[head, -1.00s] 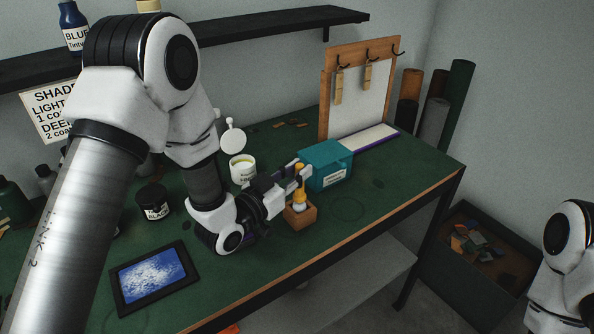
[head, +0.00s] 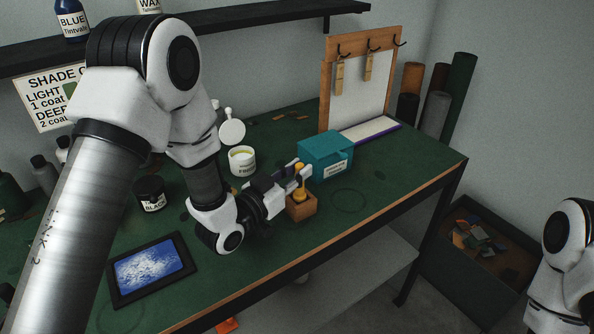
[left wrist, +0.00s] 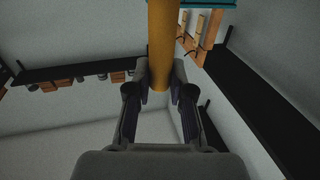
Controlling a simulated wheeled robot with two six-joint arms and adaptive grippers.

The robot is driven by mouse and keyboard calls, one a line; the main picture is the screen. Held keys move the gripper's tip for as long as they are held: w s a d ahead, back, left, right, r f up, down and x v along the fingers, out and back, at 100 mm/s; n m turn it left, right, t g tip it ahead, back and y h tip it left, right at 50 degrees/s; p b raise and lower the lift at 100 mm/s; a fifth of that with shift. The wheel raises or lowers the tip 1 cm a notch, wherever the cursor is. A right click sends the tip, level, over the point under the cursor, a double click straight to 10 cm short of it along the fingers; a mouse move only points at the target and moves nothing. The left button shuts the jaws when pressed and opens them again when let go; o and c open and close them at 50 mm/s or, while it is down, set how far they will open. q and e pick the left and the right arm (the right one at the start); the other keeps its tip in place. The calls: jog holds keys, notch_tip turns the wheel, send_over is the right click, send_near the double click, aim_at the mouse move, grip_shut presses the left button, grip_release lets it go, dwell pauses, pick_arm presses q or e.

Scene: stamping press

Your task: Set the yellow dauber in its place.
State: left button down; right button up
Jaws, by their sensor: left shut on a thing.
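The yellow dauber (head: 299,188) stands upright at a small wooden block holder (head: 301,210) near the front of the green bench. Its yellow handle and collar show just above the block, and its lower end is hidden inside or behind the block's rim. My left gripper (head: 302,173) is shut on the dauber's handle. In the left wrist view the yellow handle (left wrist: 161,45) runs between the two fingertips. My right gripper is out of view; only part of that arm shows at the right edge.
A teal box (head: 325,160) stands just behind the holder. An open white jar (head: 242,160), a black jar (head: 149,194) and a framed blue panel (head: 150,272) are to the left. The bench right of the holder is clear.

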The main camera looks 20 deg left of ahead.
pick_arm(q)
jog(key=c, duration=1)
grip_release()
jog(key=shift+o, duration=0.2)
jog(key=shift+s, duration=0.1)
jog(key=v, duration=0.7)
jog(key=shift+s+a, duration=0.1)
jog(key=shift+s, duration=0.05)
